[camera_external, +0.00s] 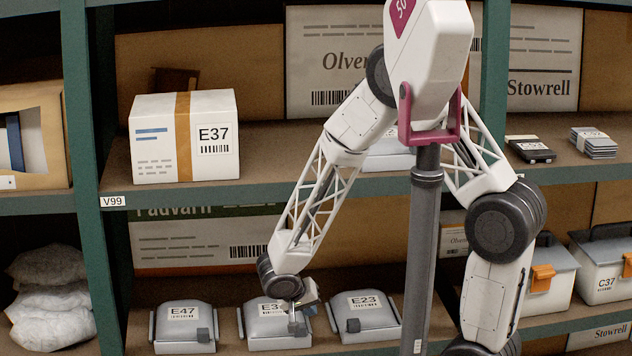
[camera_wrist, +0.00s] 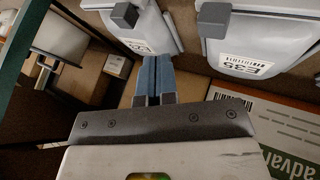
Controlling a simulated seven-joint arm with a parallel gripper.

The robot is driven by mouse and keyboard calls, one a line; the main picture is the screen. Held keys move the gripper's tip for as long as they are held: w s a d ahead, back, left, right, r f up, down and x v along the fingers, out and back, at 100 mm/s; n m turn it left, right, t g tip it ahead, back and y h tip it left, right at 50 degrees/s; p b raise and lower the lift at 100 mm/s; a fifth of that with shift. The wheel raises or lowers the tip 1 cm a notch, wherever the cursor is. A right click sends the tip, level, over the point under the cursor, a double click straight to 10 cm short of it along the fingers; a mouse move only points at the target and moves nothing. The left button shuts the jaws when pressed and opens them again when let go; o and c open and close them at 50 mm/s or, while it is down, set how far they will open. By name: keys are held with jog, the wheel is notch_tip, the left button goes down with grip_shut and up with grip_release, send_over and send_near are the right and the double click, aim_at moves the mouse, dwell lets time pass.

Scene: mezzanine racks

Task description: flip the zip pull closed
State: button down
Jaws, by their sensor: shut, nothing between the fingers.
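Three pale grey cases stand on the lower shelf in the external view: E47 (camera_external: 172,333) at left, a middle case (camera_external: 262,335) with a partly hidden label, and E23 (camera_external: 375,326) at right. Each has a dark grey pull at its front: on E47 (camera_external: 204,335), on the middle case (camera_external: 301,328) and on E23 (camera_external: 353,325). My gripper (camera_external: 293,314) is shut and empty in front of the middle case, close to its pull; contact cannot be told. In the wrist view my fingers (camera_wrist: 156,62) lie together beside a case (camera_wrist: 145,22), with case E35 (camera_wrist: 262,35) to the right.
A green upright (camera_external: 75,200) stands left of the cases. The upper shelf edge (camera_external: 250,187) runs above them, bearing a white E37 box (camera_external: 185,150). A printed carton (camera_external: 185,245) stands behind the cases. Lidded bins (camera_external: 600,275) stand at right.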

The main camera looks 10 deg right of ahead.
aim_at(371, 330)
jog(key=x, duration=1)
jog(key=shift+d, duration=0.1)
jog(key=shift+d+r, duration=0.1)
jog(key=shift+d, duration=1.8)
jog(key=shift+d, duration=0.1)
jog(key=shift+d, duration=5.7)
jog(key=shift+a, duration=0.15)
jog(key=shift+a, duration=1.4)
jog(key=v, duration=1)
jog(key=shift+a, duration=0.5)
